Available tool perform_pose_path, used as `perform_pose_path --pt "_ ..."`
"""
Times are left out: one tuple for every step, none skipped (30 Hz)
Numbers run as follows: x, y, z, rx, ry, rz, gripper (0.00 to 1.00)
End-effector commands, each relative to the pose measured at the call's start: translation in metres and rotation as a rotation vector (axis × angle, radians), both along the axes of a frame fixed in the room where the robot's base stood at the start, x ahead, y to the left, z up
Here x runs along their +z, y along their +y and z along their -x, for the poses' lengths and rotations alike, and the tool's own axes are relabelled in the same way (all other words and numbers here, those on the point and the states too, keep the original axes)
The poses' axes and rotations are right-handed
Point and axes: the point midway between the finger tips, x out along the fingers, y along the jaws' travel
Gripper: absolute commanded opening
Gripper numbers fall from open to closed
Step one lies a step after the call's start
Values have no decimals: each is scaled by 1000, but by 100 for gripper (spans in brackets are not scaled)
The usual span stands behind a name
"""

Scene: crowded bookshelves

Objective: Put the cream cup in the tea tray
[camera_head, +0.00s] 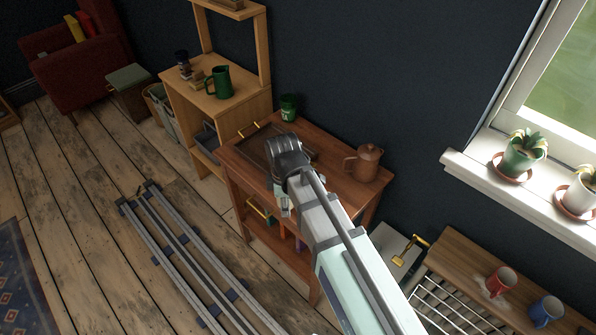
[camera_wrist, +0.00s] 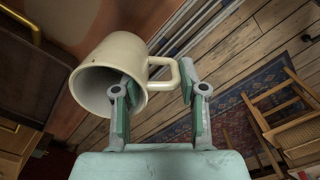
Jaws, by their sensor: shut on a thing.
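The cream cup (camera_wrist: 118,62) is in my gripper (camera_wrist: 158,92) in the wrist view. The cup lies tilted with its mouth towards the lower left and its handle to the right. One finger is at the cup's mouth and wall, the other beside the handle; the exact contact is partly hidden. In the head view my gripper (camera_head: 283,203) is at the front edge of the brown table, and the cup is hidden there. The dark tea tray (camera_head: 252,148), with a brass handle, lies on the table's left part, partly covered by my arm.
A green cup (camera_head: 289,107) stands behind the tray, and a brown pot (camera_head: 364,162) stands on the table's right. A wooden shelf unit (camera_head: 238,104) with a green jug (camera_head: 218,82) is at the left. A rack and mugs (camera_head: 501,281) are at the lower right.

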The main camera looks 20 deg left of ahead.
Motion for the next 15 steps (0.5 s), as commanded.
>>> perform_pose_path --pt "10 12 -17 -7 -4 -4 0" --pt "17 17 -25 -11 -5 -4 0" --pt "26 23 -36 -15 -5 -4 0" --pt "35 28 -45 -19 -6 -4 0" --pt "43 33 -54 -21 -6 -4 0" --pt "55 40 -66 -23 -7 -5 0" --pt "64 45 -75 -25 -7 -5 0" --pt "74 50 -84 -26 -7 -5 0" --pt "86 55 -95 -27 -8 -5 0" --pt "96 59 -102 -28 -8 -5 0" --pt "105 62 -110 -28 -8 -5 0" --pt "116 67 -118 -26 -8 -5 0" --pt "125 69 -124 -25 -8 -5 0" --pt "132 72 -130 -23 -8 -5 0" --pt "142 75 -136 -21 -8 -4 0"
